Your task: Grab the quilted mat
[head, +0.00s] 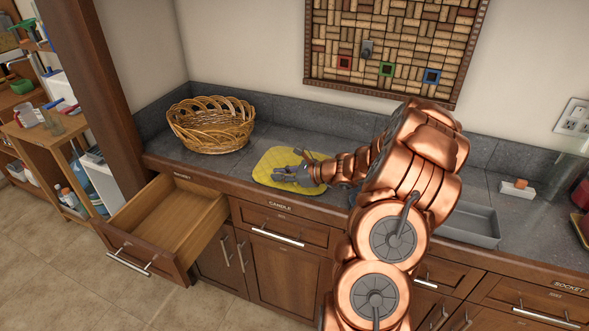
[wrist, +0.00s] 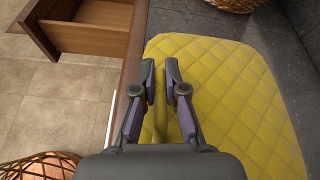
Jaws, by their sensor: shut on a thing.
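The yellow quilted mat (head: 272,161) lies on the grey countertop, to the right of the wicker basket. In the wrist view the mat (wrist: 227,85) fills the middle and right, with its left edge along the counter's front edge. My gripper (head: 292,174) is over the mat. In the wrist view my gripper (wrist: 160,82) has its two fingers close together, with a raised fold of the mat between them. It is shut on the mat near its front edge. My arm hides part of the counter to the right in the head view.
A wicker basket (head: 211,124) stands on the counter at the left. A drawer (head: 165,222) below it is pulled open and looks empty. A grey tray (head: 470,226) is on the counter right of my arm. A cork board (head: 395,45) hangs on the wall.

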